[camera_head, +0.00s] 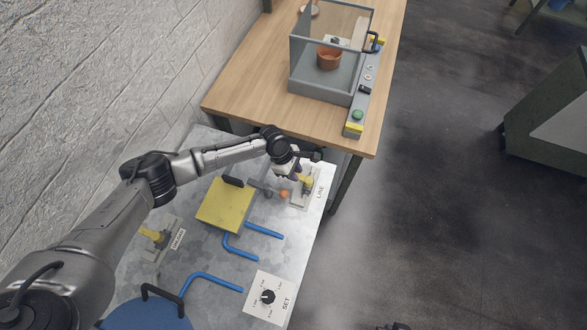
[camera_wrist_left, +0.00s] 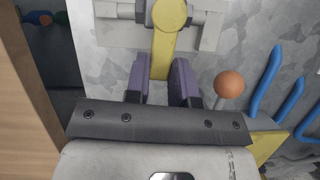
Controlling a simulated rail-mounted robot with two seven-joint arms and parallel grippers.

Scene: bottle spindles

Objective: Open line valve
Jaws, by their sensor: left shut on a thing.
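The line valve's yellow lever (camera_head: 307,181) is on a pale plate (camera_head: 300,201) marked LINE, at the right edge of the metal bench. In the wrist view the lever (camera_wrist_left: 162,48) runs down from a round yellow hub (camera_wrist_left: 169,14) over a grey pipe fitting. My left gripper (camera_head: 293,174) is at the lever. In the wrist view the purple fingers of the gripper (camera_wrist_left: 161,82) are shut on the lever's end, one on each side. My right gripper does not show clearly.
An orange ball knob (camera_head: 284,194) stands close beside the gripper. A yellow block (camera_head: 226,203), blue pipes (camera_head: 210,277), another yellow-levered valve (camera_head: 152,235) and a SET dial (camera_head: 268,297) are on the bench. A wooden table (camera_head: 262,92) with a clear-sided box adjoins it.

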